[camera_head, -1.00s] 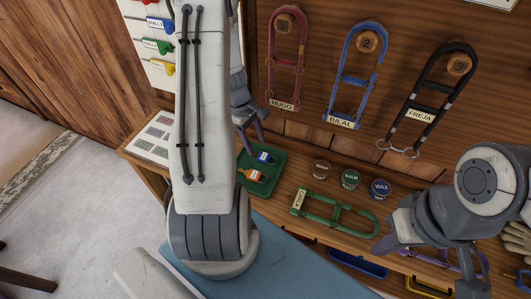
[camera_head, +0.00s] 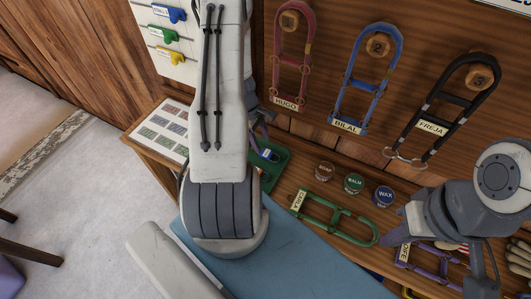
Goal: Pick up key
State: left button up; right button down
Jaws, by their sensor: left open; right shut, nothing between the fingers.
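A key with a blue tag (camera_head: 269,155) lies in a green tray (camera_head: 281,163) on the wooden bench. My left arm hides the left part of the tray, so the orange-tagged key seen there earlier is mostly or wholly covered. More tags hang on a white board at upper left: blue (camera_head: 175,14), green (camera_head: 168,36) and yellow (camera_head: 169,55). My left gripper (camera_head: 263,133) is open, just above the tray's far edge, partly behind my arm. My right gripper (camera_head: 391,237) is shut and empty, right of the green halter and far from the tray.
Three tins, one of them Wax (camera_head: 384,196), stand right of the tray. A green halter (camera_head: 336,219) lies in front of them. Red, blue and black halters (camera_head: 441,107) hang on the wall. A card sheet (camera_head: 163,130) lies left; a purple halter (camera_head: 430,262) is lower right.

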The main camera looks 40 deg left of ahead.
aim_at(265, 152)
pick_arm(q)
jog(key=x, duration=0.4)
jog(key=shift+a+f+p, duration=0.15)
jog(key=shift+f+p, duration=0.2)
jog(key=shift+f, duration=0.1)
grip_shut()
